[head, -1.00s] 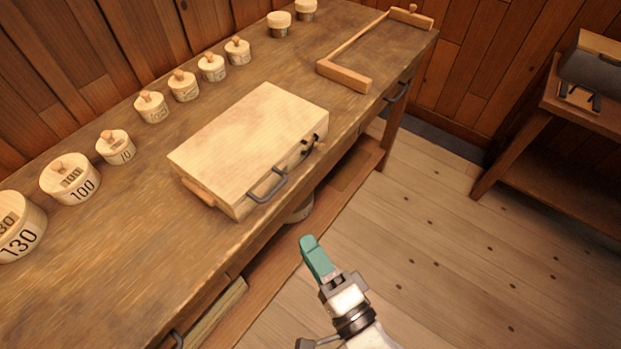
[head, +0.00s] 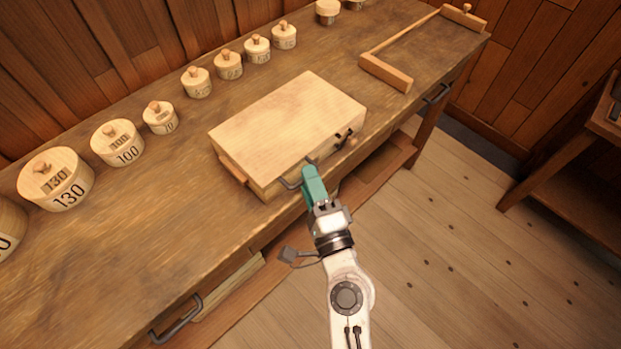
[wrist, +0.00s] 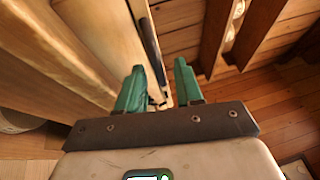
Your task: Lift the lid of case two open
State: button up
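A pale wooden case (head: 288,122) lies flat on the workbench with its lid shut. A dark handle (head: 291,181) and dark latch fittings (head: 343,138) sit on its front side. I see no number on it, so I cannot tell whether it is case two. My gripper (head: 312,172), with teal fingers, is at the case's front edge beside the handle and hides part of it. Whether a finger touches the case I cannot tell.
The workbench (head: 150,250) carries a row of turned lidded pots behind the case, such as the one marked 130 (head: 56,180). A wooden frame (head: 386,73) lies to the case's right. Drawer handles (head: 176,322) stick out in front.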

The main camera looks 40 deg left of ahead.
grip_shut()
dwell(0.4)
dwell(1.1)
